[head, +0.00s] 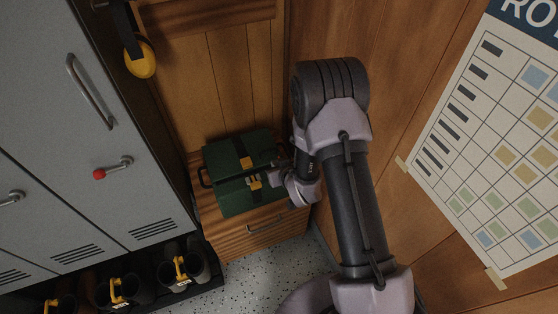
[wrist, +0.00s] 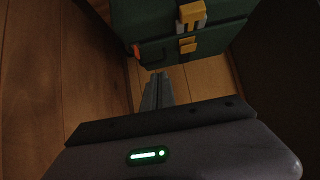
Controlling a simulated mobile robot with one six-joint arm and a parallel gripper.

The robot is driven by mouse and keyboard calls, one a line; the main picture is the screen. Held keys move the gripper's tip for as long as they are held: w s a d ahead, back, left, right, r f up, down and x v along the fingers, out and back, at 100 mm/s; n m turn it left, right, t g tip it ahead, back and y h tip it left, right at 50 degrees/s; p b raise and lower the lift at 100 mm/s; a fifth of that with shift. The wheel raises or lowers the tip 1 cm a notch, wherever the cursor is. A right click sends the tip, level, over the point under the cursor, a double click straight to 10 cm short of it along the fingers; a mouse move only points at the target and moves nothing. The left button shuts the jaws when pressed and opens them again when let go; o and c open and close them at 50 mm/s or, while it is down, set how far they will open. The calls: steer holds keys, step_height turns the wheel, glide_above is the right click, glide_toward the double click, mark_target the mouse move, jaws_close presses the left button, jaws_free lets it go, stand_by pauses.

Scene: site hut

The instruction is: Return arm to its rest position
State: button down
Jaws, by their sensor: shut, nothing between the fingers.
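My arm reaches forward in the head view, and my gripper (head: 272,179) is at the right side of a green case (head: 226,158) with yellow latches. In the wrist view the fingers (wrist: 157,80) are together, with nothing between them. The case (wrist: 155,20) shows just beyond the fingertips there; I cannot tell whether they touch it. The case sits on a wooden drawer cabinet (head: 232,243), with part of its right side hidden by my gripper.
Grey lockers (head: 50,130) with handles, one with a red knob (head: 99,174), stand at left. Dark boots (head: 190,262) with yellow pulls are below them. A wooden wall with a rota chart (head: 500,140) is close at right. A yellow round item (head: 141,60) hangs at the top. Speckled floor (head: 270,275) is clear.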

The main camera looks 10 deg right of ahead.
steer(key=s+d+r+m+g+h, duration=0.1)
steer(key=s+r, duration=0.2)
steer(key=r, duration=0.6)
steer(key=s+d+r+m, duration=0.2)
steer(key=s+r, duration=0.1)
steer(key=r, duration=0.6)
steer(key=s+d+r+m+g+h, duration=0.1)
steer(key=s+r, duration=0.3)
steer(key=r, duration=0.4)
steer(key=s+a+r+m+g+y, duration=0.1)
steer(key=s+r, duration=0.3)
steer(key=s, duration=0.6)
steer(key=s+a+r+m+g+y, duration=0.1)
steer(key=s+a+r, duration=0.2)
steer(key=s, duration=0.7)
step_height(320, 180, up, 2)
steer(key=shift+s+a+r+g+p, duration=0.1)
steer(key=shift+s+a+g+p, duration=0.05)
steer(key=shift+s+g+p, duration=0.2)
